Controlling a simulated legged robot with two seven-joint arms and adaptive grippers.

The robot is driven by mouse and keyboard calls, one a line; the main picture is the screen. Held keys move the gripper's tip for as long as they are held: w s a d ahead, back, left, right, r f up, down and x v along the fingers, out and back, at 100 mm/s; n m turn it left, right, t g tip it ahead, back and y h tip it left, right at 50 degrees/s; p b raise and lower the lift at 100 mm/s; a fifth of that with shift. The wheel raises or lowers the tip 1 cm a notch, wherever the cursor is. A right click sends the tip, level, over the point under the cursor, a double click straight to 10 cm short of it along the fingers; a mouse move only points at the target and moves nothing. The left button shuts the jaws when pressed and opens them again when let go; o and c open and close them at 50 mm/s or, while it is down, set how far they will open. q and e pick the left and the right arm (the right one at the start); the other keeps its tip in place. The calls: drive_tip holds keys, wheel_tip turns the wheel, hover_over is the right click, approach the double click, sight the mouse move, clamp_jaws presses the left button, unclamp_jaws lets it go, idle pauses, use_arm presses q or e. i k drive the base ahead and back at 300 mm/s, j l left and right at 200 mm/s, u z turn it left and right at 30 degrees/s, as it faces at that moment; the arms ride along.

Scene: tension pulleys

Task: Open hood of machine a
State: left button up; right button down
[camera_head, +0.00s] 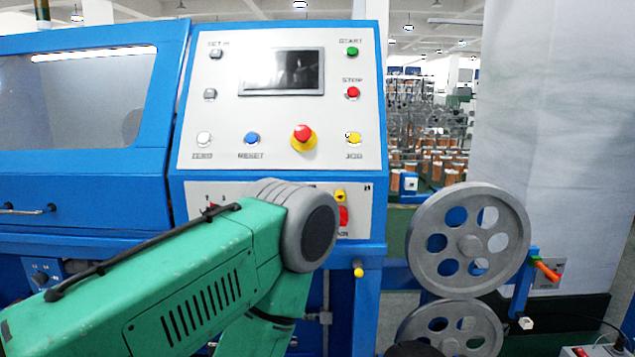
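A blue machine (360,300) fills the left and middle of the head view. Its hood (100,185) is at the left, a blue frame around a large grey window, and it looks closed. The hood's left end is cut off by the picture edge. No label shows which machine is "a". Neither of my grippers is in view. A green link with a grey joint in the close foreground covers part of the machine's lower front.
Right of the hood is a control panel (225,120) with a screen (281,72), buttons and a red emergency knob (303,137).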

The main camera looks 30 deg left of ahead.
sight(97, 188)
drive_tip(key=u, duration=2.6)
